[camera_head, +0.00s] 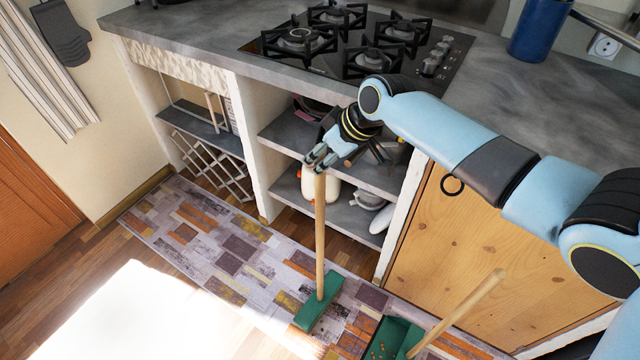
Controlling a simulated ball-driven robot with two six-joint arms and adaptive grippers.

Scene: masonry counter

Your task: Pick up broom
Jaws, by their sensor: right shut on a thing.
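The broom (320,235) has a long light wooden handle and a green head. It stands nearly upright, with its head over the patterned rug in front of the counter. My right gripper (319,165) is shut on the top end of the broom handle. I cannot tell whether the broom head touches the rug. My left gripper is not in view.
A green dustpan (394,338) with a wooden handle and small crumbs in it is at the bottom, right of the broom. Open shelves (340,160) hold dishes behind my gripper. The counter (200,40) carries a gas hob (365,45) and a blue pot (541,30). A wooden cabinet door (480,240) stands at right.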

